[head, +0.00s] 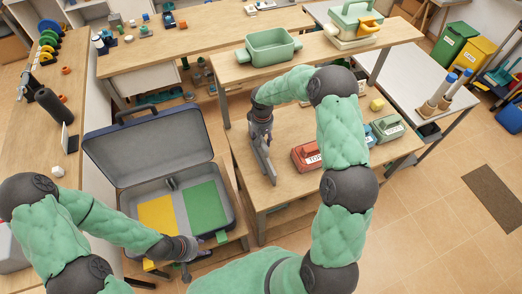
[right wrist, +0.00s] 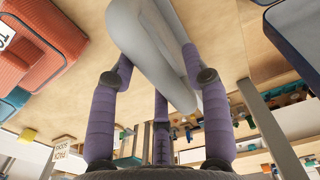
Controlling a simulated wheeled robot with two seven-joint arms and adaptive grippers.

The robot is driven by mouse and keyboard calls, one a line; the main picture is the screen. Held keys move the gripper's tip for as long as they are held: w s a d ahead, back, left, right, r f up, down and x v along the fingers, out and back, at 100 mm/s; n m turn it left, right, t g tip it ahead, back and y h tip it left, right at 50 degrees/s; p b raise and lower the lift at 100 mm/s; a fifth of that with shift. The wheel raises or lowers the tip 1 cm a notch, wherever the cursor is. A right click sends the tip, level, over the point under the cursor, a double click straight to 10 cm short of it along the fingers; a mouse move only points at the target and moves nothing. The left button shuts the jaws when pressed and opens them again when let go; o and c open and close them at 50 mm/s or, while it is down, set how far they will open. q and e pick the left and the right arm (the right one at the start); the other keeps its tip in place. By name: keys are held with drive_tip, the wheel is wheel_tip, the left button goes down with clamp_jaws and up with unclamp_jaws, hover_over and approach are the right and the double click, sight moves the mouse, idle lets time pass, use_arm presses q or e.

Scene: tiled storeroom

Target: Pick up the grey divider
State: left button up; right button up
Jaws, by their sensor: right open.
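The grey divider (head: 264,163) is a pale, flat piece at the left edge of the wooden table, left of a red box. My right gripper (head: 262,137) is open just above it. In the right wrist view the pale grey piece (right wrist: 150,35) lies between and beyond the spread purple fingers (right wrist: 158,65); I cannot tell whether they touch it. My left gripper (head: 188,256) is at the front edge of an open grey case (head: 120,160); its finger opening is too small to tell.
The case holds a yellow panel (head: 158,215) and a green panel (head: 205,208). The red box (head: 306,156) and a green box (head: 387,128) stand on the table. A raised shelf (head: 225,72) with a green tray (head: 270,48) is behind my right arm.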

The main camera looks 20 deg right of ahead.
sight(261, 148)
wheel_tip(261, 148, down, 5)
drive_tip(key=shift+f+b, duration=0.1)
drive_tip(key=shift+b, duration=0.2)
clamp_jaws()
